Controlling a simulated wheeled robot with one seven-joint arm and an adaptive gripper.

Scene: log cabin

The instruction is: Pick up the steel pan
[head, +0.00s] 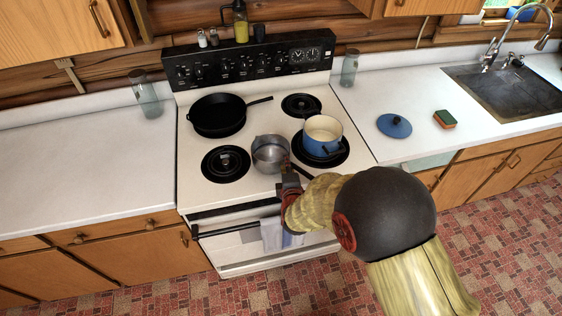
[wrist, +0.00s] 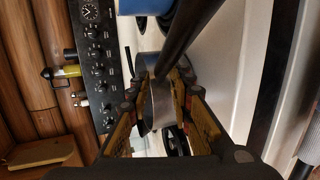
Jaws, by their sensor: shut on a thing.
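The steel pan (head: 270,154) is a small grey metal pan at the front middle of the white stove, between the front burners. My gripper (head: 291,177) reaches in from the front right and is shut on the pan at its near right side. In the wrist view, grey metal of the pan (wrist: 158,107) shows between the two fingers (wrist: 160,88), and a dark bar crosses above them. The fingers hide part of the pan, and I cannot tell whether it is lifted off the stove.
A blue pot (head: 322,137) stands close right of the pan on the front right burner. A black skillet (head: 217,115) sits at the back left. The front left burner (head: 226,164) is empty. A blue lid (head: 394,125) and a sponge (head: 445,119) lie on the right counter.

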